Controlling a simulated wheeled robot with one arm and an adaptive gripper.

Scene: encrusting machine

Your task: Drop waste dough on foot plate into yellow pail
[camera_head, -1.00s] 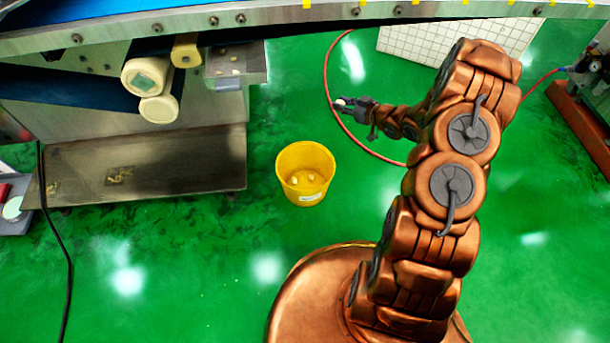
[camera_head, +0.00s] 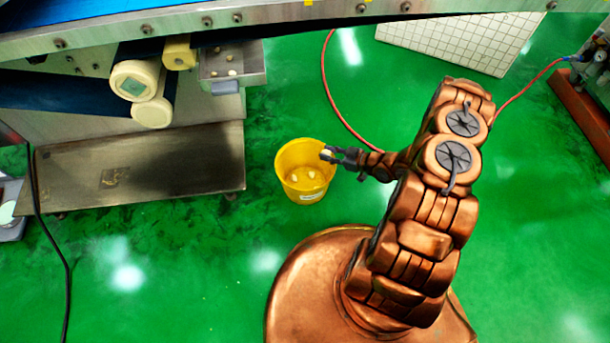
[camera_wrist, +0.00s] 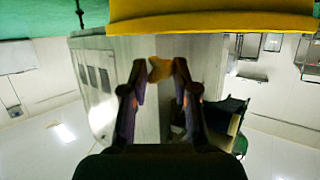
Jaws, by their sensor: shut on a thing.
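The yellow pail (camera_head: 291,188) stands on the green floor to the right of the machine, with a few pale dough pieces at its bottom. My gripper (camera_head: 330,154) is at the pail's right rim, reaching in from the right. It is shut on a pale dough piece (camera_head: 325,155). In the wrist view the dough piece (camera_wrist: 160,69) shows between the two fingertips, with the yellow pail wall (camera_wrist: 215,20) close beyond. The foot plate (camera_head: 195,165) is a brownish metal sheet at left with a small dark patch; I see no clear dough lump on it.
A small metal tray (camera_head: 252,73) with several dough bits hangs on the machine near the rollers (camera_head: 135,82). A red hose (camera_head: 330,95) curves behind my arm. A black cable (camera_head: 60,250) runs down at far left. The floor around the pail is clear.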

